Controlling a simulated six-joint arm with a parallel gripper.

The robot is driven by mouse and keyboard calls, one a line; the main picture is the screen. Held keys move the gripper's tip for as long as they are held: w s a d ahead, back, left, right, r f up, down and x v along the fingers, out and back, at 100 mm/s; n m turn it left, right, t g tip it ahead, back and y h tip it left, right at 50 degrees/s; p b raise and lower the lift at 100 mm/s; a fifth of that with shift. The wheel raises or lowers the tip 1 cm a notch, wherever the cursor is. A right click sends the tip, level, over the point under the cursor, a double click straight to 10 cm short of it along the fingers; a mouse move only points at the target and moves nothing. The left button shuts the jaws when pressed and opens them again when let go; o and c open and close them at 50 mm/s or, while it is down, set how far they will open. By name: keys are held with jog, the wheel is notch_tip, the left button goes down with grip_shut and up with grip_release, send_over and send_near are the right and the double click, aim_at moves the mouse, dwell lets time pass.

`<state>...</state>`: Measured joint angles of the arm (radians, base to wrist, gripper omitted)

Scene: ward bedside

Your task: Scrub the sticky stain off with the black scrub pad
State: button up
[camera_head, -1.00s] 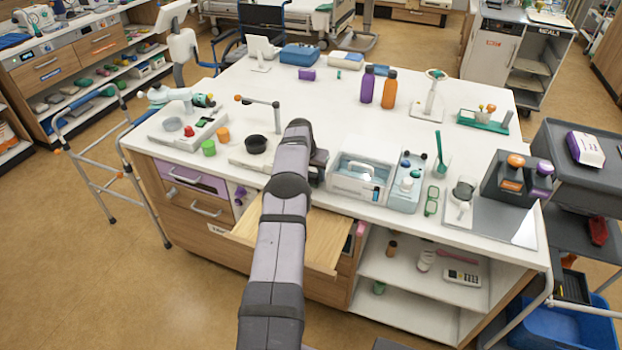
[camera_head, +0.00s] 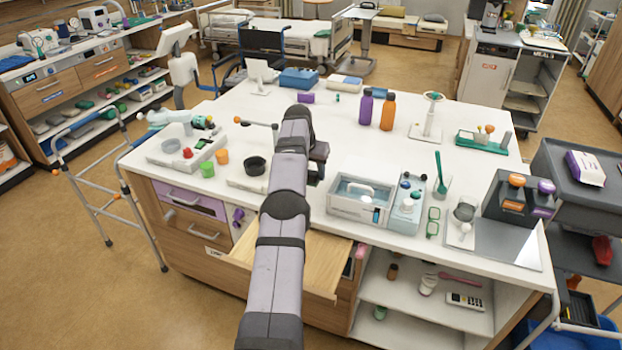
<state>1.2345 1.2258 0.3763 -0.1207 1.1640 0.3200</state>
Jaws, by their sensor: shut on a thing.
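My gripper (camera_head: 318,163) is over the white worktop (camera_head: 350,148), behind and left of the clear-sided box. The arm hides much of it, and its fingertips are hard to make out. It is shut on a small dark thing that looks like the black scrub pad, whose outline is unclear. I cannot tell whether the pad touches the worktop. I cannot make out the sticky stain; the arm covers part of the worktop.
The clear-sided box (camera_head: 347,207) stands close to the right of the arm. A black bowl (camera_head: 255,166) is to the left. A purple bottle (camera_head: 366,107) and an orange bottle (camera_head: 388,112) stand farther back. An open wooden drawer (camera_head: 325,262) lies below the arm.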

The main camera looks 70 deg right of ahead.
jog(key=shift+r, duration=0.1)
jog(key=o, duration=0.5)
jog(key=c, duration=0.4)
jog(key=shift+a, duration=0.15)
jog(key=shift+w+a+f+m, duration=0.25)
jog(key=shift+a+m, duration=0.15)
jog(key=a+f+m+g+b, duration=0.1)
jog(key=a+f+m, duration=0.1)
jog(key=a, duration=0.4)
jog(key=a+f+m+g+y+b, duration=0.1)
jog(key=a+m, duration=0.2)
jog(key=a, duration=0.3)
jog(key=a+f+m+g+b, duration=0.1)
jog(key=a+f+m, duration=0.1)
jog(key=a, duration=0.5)
jog(key=shift+s+a+f+m, duration=0.1)
jog(key=shift+s+f+m, duration=0.2)
jog(key=shift+m, duration=0.4)
